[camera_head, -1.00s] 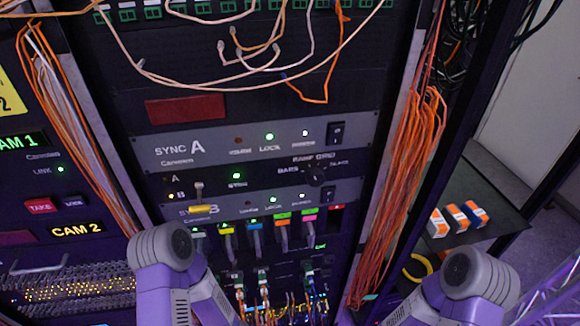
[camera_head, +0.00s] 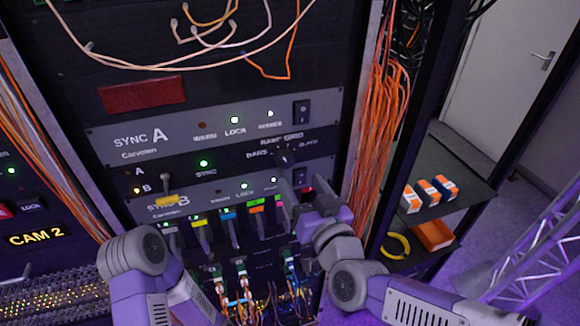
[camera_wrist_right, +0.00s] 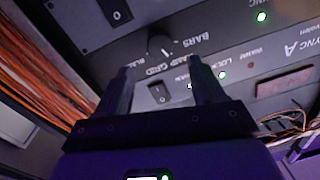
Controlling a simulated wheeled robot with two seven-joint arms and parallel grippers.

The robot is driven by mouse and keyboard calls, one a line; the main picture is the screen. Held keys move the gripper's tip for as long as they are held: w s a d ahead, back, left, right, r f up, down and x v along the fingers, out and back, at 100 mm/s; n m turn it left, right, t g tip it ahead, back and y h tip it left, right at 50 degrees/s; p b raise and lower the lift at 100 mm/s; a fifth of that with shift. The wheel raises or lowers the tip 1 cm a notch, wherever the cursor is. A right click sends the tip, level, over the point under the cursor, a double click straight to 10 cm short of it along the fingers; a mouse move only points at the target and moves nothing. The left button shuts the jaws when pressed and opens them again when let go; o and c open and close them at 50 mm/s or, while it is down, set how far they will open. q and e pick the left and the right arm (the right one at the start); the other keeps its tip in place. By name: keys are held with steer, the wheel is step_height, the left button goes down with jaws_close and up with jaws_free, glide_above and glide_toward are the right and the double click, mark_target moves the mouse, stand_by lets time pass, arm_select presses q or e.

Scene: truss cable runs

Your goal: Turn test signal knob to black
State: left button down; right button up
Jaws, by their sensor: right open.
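The test signal knob (camera_head: 285,157) is a dark round knob on the black strip between the SYNC A and SYNC B units. BARS is printed to its left, RAMP and GRID above, BLACK to its right. I cannot tell surely which label it points at. My right gripper (camera_head: 297,190) is just below the knob in the head view, apart from it. In the right wrist view, the open right gripper (camera_wrist_right: 163,80) has empty jaws, with the knob (camera_wrist_right: 160,45) beyond and roughly between the fingertips. My left arm shows at lower left, but its gripper is not visible.
SYNC A's rocker switch (camera_head: 301,111) sits just above the knob. A toggle lever (camera_head: 168,192) and coloured cable tabs (camera_head: 228,213) are left and below. Orange cables (camera_head: 380,120) hang on the right. A shelf with small orange-white boxes (camera_head: 428,191) stands beyond them.

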mark_target(287, 163)
steer(key=x, duration=0.7)
steer(key=shift+w, duration=0.15)
steer(key=shift+c, duration=0.4)
steer(key=shift+f, duration=0.1)
steer(key=c, duration=1)
